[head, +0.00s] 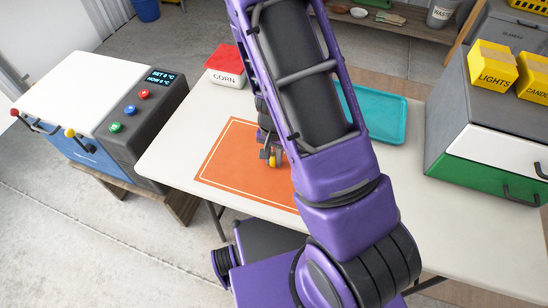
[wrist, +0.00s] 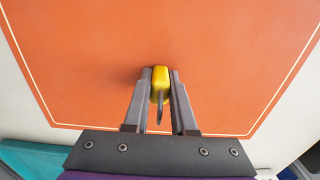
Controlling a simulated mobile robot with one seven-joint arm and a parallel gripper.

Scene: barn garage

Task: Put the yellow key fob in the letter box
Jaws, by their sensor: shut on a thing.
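The yellow key fob (wrist: 160,77) is between the two fingertips of my gripper (wrist: 160,82) in the wrist view, with a dark thin key part pointing back toward the palm. My gripper is shut on it. In the head view my gripper (head: 268,155) and a small bit of the yellow fob (head: 272,161) show over the orange mat (head: 225,172). I cannot tell whether the fob touches the mat. I cannot make out a letter box in either view.
A red-lidded CORN box (head: 226,64) stands at the table's back left, and a teal tray (head: 385,118) lies behind my arm. A white and green drawer unit (head: 480,150) with yellow boxes (head: 492,64) on top stands right. A cooler (head: 85,85) stands left, apart from the table.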

